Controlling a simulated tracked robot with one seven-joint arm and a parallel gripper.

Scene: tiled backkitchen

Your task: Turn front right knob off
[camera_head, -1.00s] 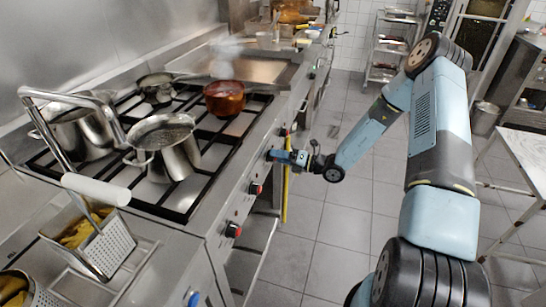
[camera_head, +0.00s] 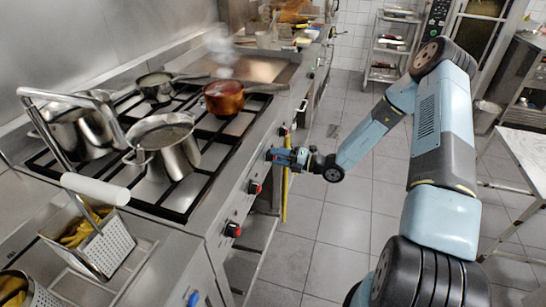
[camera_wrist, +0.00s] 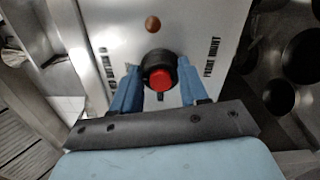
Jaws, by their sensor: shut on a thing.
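A black stove knob with a red centre (camera_wrist: 160,79) sits on the pale front panel (camera_wrist: 205,35) in the wrist view. The blue fingers of my gripper (camera_wrist: 158,68) are on its left and right sides, shut on it. In the head view my gripper (camera_head: 272,155) is at the front panel of the stove (camera_head: 215,215), at the far end of the knob row. It mostly hides the held knob there. Two other red-centred knobs (camera_head: 254,187) (camera_head: 233,229) are nearer along the same panel, untouched.
A copper pan (camera_head: 224,98), a steel pot (camera_head: 170,150) and other cookware stand on the burners. A fryer basket (camera_head: 105,250) is at near left. A yellow vertical bar (camera_head: 285,195) is just below my gripper. The tiled floor (camera_head: 345,220) right of the stove is clear.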

